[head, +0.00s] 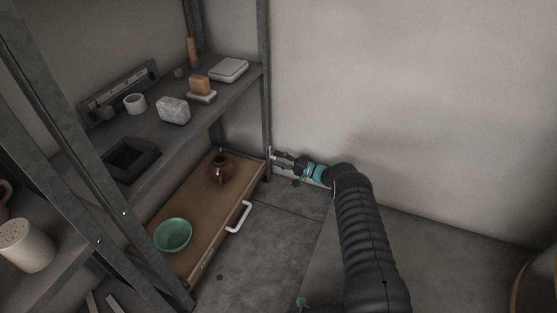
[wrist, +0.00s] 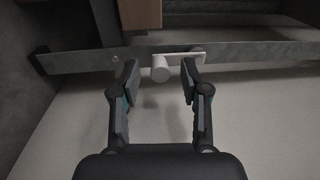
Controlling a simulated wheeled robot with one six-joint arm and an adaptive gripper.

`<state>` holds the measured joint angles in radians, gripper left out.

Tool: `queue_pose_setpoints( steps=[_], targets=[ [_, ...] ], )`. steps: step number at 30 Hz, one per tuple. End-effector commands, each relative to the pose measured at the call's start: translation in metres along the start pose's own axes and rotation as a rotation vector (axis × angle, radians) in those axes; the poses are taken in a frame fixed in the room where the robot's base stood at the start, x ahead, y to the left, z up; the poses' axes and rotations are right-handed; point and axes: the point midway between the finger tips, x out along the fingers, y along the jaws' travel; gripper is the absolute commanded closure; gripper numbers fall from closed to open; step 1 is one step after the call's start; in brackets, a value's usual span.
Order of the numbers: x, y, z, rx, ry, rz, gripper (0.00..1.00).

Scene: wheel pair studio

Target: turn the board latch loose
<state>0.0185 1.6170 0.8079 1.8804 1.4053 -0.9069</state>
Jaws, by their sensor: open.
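The latch (wrist: 180,58) is a pale plate with a short round peg, set on a grey metal strip (wrist: 90,60) in the wrist view. My gripper (wrist: 160,75) is open, with one fingertip on each side of the peg; I cannot tell whether either touches it. In the head view, my gripper (head: 284,157) is beside the shelf post, and the latch there is too small to make out clearly. The brown board (head: 205,205) lies low in the shelf, with a white handle (head: 240,217) on its front edge. A brown end (wrist: 140,14) shows beyond the strip in the wrist view.
The shelf above (head: 145,150) holds several small items. The shelf post (head: 266,100) and the wall (head: 400,100) are close to my gripper. Floor (head: 265,250) before the board is mostly clear.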

Motion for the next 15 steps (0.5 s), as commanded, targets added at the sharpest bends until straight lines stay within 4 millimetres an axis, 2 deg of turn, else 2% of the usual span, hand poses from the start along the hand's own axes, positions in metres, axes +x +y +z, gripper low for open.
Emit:
queue_pose_setpoints(
  steps=[5, 15],
  targets=[
    [-0.019, 0.000, -0.002, 0.001, 0.003, 0.000, 0.55],
    [-0.084, 0.000, -0.001, 0.001, 0.003, 0.000, 0.55]
  ],
)
